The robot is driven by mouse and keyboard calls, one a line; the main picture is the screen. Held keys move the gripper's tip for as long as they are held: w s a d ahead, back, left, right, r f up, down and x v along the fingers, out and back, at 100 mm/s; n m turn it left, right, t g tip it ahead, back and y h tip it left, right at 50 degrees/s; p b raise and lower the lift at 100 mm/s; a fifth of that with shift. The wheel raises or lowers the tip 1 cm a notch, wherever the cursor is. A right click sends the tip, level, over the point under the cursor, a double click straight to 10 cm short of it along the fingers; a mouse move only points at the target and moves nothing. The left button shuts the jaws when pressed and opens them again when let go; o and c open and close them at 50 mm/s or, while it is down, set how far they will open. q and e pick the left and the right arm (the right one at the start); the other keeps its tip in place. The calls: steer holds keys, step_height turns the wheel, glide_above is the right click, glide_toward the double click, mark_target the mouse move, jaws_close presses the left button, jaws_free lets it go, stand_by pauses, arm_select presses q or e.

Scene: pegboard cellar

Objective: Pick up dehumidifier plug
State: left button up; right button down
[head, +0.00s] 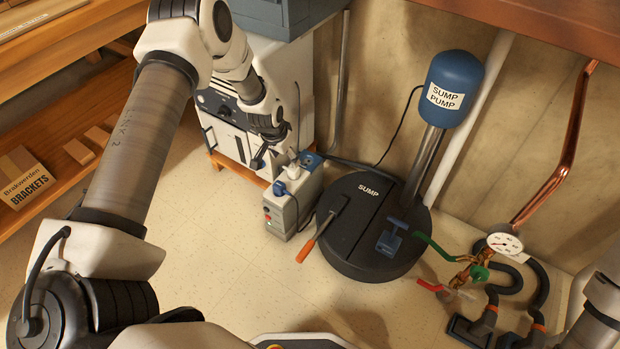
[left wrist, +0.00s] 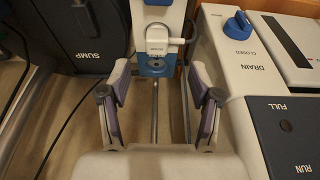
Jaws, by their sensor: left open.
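The dehumidifier plug (left wrist: 157,45) is a white plug with a small label, standing at a blue socket plate (left wrist: 156,66) in the left wrist view. In the head view the plug (head: 292,170) shows small and partly hidden on top of a pale outlet box (head: 283,213). My left gripper (head: 272,150) is beside the top of that box. In the left wrist view the left gripper (left wrist: 158,90) is open, with one finger on either side of the plug's line and the plug just beyond the fingertips. I see no contact. My right gripper is out of view.
A white cabinet with a blue drain knob (left wrist: 240,22) stands close to the right-hand finger. The black sump lid (head: 350,245), with an orange-handled lever (head: 308,248), is right of the box. A pressure gauge (head: 505,243) and copper pipe are farther right. The front floor is clear.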

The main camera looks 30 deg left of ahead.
mark_target(293, 169)
arm_select(q)
steer(key=b+x, duration=0.3)
steer(key=x, duration=0.1)
steer(key=b+x, duration=0.3)
steer(key=x, duration=0.1)
steer(key=shift+w+d, duration=0.25)
steer(key=shift+r, duration=0.25)
jaws_close()
